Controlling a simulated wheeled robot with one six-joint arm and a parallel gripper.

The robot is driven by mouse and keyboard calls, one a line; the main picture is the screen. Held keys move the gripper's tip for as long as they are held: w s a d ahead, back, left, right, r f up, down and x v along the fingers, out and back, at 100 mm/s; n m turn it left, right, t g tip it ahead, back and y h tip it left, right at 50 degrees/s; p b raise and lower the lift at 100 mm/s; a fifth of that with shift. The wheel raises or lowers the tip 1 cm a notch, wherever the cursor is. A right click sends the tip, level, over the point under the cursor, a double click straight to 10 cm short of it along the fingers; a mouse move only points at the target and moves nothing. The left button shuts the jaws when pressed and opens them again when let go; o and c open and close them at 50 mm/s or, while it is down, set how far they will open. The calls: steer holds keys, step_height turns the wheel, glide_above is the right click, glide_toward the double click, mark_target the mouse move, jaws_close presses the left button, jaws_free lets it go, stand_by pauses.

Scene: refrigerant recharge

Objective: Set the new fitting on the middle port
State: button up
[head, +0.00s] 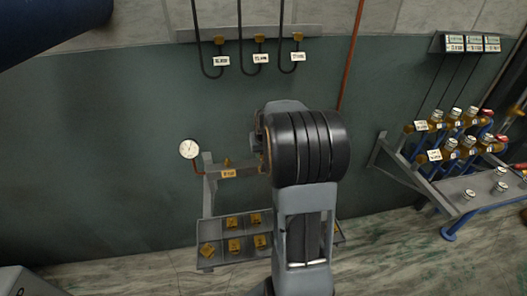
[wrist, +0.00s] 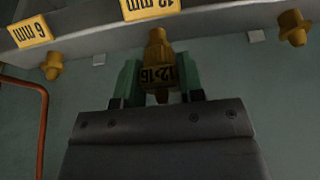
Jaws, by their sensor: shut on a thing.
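My gripper (wrist: 158,85) is shut on a brass fitting (wrist: 157,72) in the wrist view; its green fingers stand on either side of it. The fitting's dark label band seems to read 12 and 16, upside down. Its narrow end points up in the picture, just below a yellow tag (wrist: 150,8) that seems to read 12 mm. The middle port is not seen apart from the fitting, so I cannot tell whether they touch. Brass side ports show at left (wrist: 52,66) and right (wrist: 293,28). In the head view my arm hides the gripper and part of the manifold (head: 230,170).
A round gauge (head: 189,148) stands at the manifold's left on a copper pipe (head: 199,172). A tray (head: 208,262) below holds several brass fittings (head: 233,246). Black hoses hang from a wall rail (head: 185,36). A bench (head: 425,180) with several bottles stands at right.

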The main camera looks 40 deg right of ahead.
steer(key=o, duration=1.1)
steer(key=v, duration=1.3)
steer(key=shift+s+r, duration=0.1)
steer(key=shift+r, duration=0.3)
steer(key=shift+r, duration=0.1)
step_height(320, 180, up, 6)
steer(key=p, duration=0.4)
steer(key=shift+p, duration=0.3)
